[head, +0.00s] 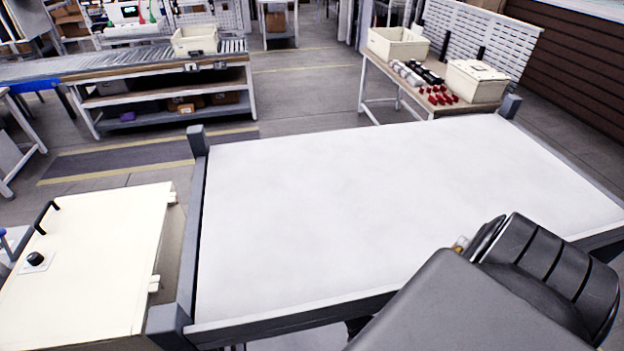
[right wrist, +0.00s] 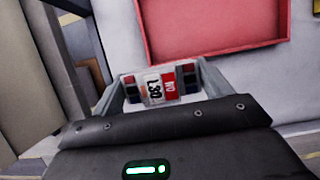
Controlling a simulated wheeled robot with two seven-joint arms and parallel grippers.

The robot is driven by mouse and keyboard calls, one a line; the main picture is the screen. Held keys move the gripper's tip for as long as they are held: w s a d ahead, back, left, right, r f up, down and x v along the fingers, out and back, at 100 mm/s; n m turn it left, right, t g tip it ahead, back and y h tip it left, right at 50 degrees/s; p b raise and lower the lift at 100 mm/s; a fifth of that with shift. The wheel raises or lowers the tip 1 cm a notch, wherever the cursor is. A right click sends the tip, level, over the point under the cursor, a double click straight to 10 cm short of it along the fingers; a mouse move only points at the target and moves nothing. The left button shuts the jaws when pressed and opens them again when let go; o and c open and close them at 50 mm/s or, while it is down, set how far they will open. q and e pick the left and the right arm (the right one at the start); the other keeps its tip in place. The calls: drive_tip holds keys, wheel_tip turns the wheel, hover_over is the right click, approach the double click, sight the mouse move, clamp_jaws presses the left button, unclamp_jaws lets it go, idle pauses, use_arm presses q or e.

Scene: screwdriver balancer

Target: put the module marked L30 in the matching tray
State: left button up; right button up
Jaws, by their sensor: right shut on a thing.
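The module marked L30 (right wrist: 158,88) shows in the right wrist view, with a white label, a red patch and dark parts at its sides. My right gripper (right wrist: 162,84) is shut on it, one finger on each side. A red tray (right wrist: 215,22) lies beyond the gripper at the top of that view; its visible floor is empty and the module is apart from it. Any marking on the tray is out of view. In the head view my right arm covers the lower right, and the module is not clearly seen. My left gripper is not in view.
A large white tabletop (head: 390,210) with a grey frame and corner posts is bare where visible. A cream cabinet (head: 85,260) stands at its left. Farther back are a wooden table (head: 385,85) with bins and red parts, and a conveyor bench (head: 150,60).

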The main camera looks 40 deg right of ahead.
drive_tip(key=shift+r, duration=0.1)
drive_tip(key=shift+s+d, duration=0.1)
drive_tip(key=shift+d, duration=0.1)
drive_tip(key=d+f, duration=0.3)
drive_tip(key=d, duration=0.1)
drive_tip(key=d+f+b, duration=0.1)
drive_tip(key=d+f, duration=0.1)
drive_tip(key=d, duration=0.2)
drive_tip(key=d+f, duration=0.3)
drive_tip(key=d, duration=0.1)
drive_tip(key=shift+d+f+b, duration=0.2)
drive_tip(key=shift+f+b, duration=0.1)
drive_tip(key=shift+f, duration=0.05)
drive_tip(key=shift+d+f+b, duration=0.3)
drive_tip(key=shift+d+f, duration=0.15)
drive_tip(key=shift+f, duration=0.1)
wheel_tip(320, 180, down, 3)
drive_tip(key=shift+d+r+b, duration=0.15)
drive_tip(key=shift+b, duration=0.65)
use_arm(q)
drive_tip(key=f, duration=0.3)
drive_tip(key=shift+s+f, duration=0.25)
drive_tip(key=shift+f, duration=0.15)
use_arm(e)
drive_tip(key=shift+f, duration=0.3)
